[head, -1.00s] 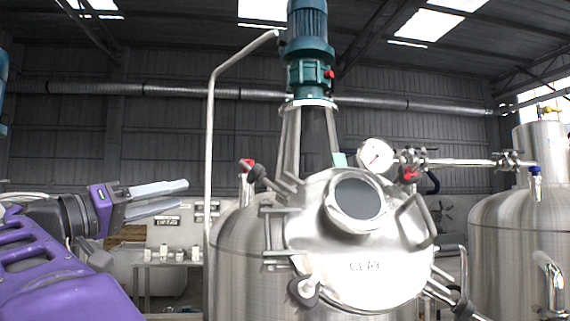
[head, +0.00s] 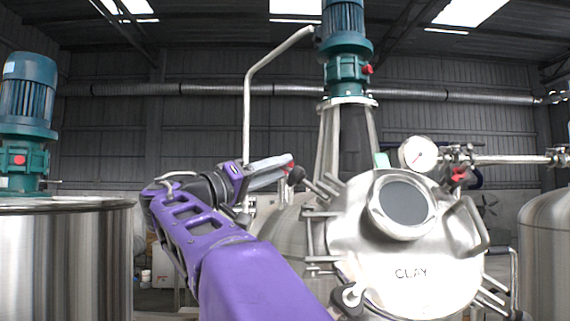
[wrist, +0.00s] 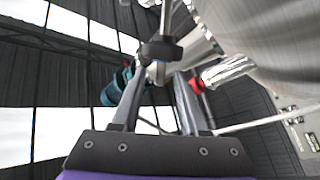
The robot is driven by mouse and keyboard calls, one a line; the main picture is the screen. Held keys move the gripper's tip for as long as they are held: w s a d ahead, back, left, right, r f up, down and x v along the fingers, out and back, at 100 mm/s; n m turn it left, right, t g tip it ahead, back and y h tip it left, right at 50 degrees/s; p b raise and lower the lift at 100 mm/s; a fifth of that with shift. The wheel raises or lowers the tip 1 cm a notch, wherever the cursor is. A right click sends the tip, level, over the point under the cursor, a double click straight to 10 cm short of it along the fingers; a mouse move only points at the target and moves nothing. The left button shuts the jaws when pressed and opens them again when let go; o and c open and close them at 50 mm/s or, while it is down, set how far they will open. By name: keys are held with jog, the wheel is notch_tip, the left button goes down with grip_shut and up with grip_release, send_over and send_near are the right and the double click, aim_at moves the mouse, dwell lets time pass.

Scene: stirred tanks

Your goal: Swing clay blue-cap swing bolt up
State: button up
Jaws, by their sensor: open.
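The clay tank's round steel lid (head: 350,235) is marked CLAY and faces me. A swing bolt with a dark knob (head: 296,176) stands out at the lid's upper left. Another dark-knobbed bolt (head: 351,296) is at the lower left. No blue cap is distinguishable on these bolts. My gripper (head: 283,167) is open beside the upper-left knob. In the wrist view, a dark knob (wrist: 160,50) on a rod appears between and just beyond the open fingertips (wrist: 163,72). I cannot tell whether they touch it.
A red fitting (wrist: 196,85) is close to the right finger in the wrist view. A pressure gauge (head: 418,154) and pipe are above the lid. A thin upright pipe (head: 246,120) rises behind my gripper. Another steel tank (head: 65,260) stands at left.

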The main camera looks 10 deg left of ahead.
jog(key=shift+x, duration=1.2)
grip_shut()
dwell(0.6)
